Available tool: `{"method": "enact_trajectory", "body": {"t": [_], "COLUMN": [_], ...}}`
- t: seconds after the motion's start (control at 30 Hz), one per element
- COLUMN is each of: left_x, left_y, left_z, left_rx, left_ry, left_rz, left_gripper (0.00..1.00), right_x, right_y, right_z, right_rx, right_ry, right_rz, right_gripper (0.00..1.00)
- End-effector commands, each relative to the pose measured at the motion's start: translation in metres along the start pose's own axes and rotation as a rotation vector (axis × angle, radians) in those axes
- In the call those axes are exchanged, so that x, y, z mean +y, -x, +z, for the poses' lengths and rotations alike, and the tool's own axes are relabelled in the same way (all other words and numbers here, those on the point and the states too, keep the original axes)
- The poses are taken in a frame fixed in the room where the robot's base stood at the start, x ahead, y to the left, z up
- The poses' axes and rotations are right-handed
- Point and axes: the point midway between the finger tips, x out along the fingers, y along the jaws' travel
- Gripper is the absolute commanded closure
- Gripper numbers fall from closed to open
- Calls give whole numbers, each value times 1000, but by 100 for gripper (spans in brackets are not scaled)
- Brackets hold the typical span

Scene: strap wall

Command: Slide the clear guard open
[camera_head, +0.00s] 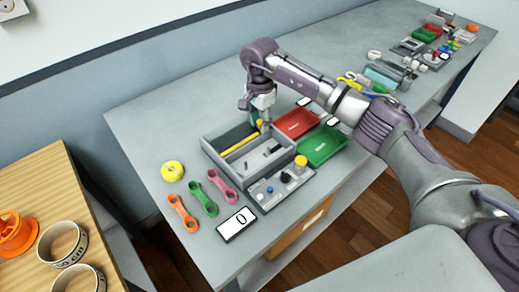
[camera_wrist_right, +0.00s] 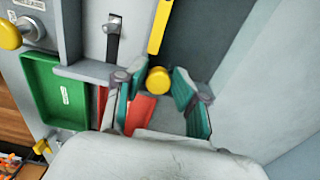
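A grey open-topped box (camera_head: 228,173) stands on the workbench, with a dark slot and a yellow bar along its back part. The yellow bar (camera_wrist_right: 159,27) also shows in the right wrist view, with a round yellow knob (camera_wrist_right: 158,80) near its end. I cannot make out the clear guard's pane for certain. My right gripper (camera_head: 263,122) is over the far right corner of the box. In the right wrist view its teal-padded fingers (camera_wrist_right: 157,93) are apart, one on each side of the yellow knob; contact is not visible. My left gripper is not in view.
A red tray (camera_head: 296,123) and a green tray (camera_head: 322,146) lie right of the box. A control panel (camera_head: 279,188) with a yellow button is in front. Coloured wrenches (camera_head: 204,199), a yellow roll (camera_head: 173,171) and a display (camera_head: 237,225) lie left and in front.

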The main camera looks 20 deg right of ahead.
Motion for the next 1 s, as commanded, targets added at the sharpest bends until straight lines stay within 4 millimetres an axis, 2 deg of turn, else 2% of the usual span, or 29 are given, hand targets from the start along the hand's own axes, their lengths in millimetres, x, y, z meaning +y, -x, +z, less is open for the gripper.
{"method": "enact_trajectory", "body": {"t": [0.43,1.0], "left_x": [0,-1], "left_y": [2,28], "left_z": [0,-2], "left_rx": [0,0], "left_ry": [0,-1], "left_rz": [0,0], "left_gripper": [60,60], "right_x": [0,0], "right_y": [3,55], "right_z": [1,0], "right_rx": [-1,2], "right_ry": [1,0], "right_rz": [1,-2], "right_gripper": [58,58]}}
